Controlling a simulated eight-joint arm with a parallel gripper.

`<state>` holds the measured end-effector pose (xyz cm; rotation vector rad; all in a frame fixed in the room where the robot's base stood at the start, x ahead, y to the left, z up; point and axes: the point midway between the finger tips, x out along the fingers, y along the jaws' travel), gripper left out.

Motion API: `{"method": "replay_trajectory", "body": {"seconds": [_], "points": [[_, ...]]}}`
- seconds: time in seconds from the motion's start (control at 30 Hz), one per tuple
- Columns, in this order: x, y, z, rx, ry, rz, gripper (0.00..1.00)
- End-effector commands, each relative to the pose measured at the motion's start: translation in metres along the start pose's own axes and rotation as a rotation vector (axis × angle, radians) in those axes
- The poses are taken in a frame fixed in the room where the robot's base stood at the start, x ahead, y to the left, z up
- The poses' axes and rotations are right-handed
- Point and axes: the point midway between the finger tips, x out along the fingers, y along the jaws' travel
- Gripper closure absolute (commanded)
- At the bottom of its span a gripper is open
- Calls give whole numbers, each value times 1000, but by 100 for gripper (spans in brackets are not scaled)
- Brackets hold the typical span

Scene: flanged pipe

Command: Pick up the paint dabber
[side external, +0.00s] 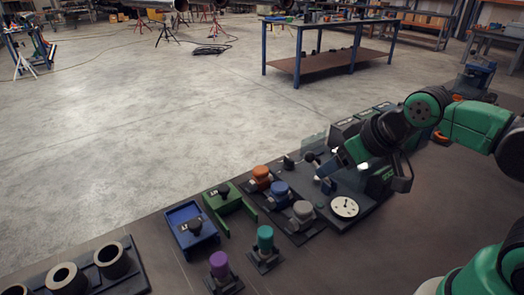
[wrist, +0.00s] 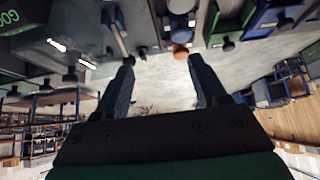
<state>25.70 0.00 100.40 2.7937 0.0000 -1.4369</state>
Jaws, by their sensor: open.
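I cannot tell for sure which object is the paint dabber. Candidates are the upright colour-topped pieces in the side view: orange (side external: 261,176), blue (side external: 279,193), grey (side external: 303,212), teal (side external: 265,240) and purple (side external: 220,266). Black-knobbed pieces also sit in the blue tray (side external: 178,215) and by the green bracket (side external: 217,203). My gripper (side external: 322,178) is above the dark fixture, right of the orange and blue pieces. In the wrist view my gripper (wrist: 165,82) has its fingers wide apart with nothing between them. The orange piece (wrist: 181,52) shows beyond the fingers.
A dial gauge (side external: 344,207) lies on the dark fixture under my arm. A black rack with open cylinders (side external: 112,259) stands at the lower left. Dark boxes (side external: 345,130) stand behind my gripper. The bench has bare surface at the front right.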

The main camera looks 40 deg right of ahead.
Motion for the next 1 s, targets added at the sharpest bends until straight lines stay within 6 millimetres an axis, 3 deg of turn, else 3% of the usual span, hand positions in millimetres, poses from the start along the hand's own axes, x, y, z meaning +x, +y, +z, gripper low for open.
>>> {"method": "replay_trajectory", "body": {"seconds": [0.2, 0.23, 0.57, 0.67, 0.8, 1.0], "points": [[0, 0, 0, 0, 0, 0, 35], [0, 0, 0, 0, 0, 0, 28], [2, -8, -2, -29, -9, -19, 28], [8, -30, -8, -107, -36, -70, 28], [21, -84, -11, -289, -95, -178, 28], [39, -162, 8, -542, -173, -313, 28]]}}
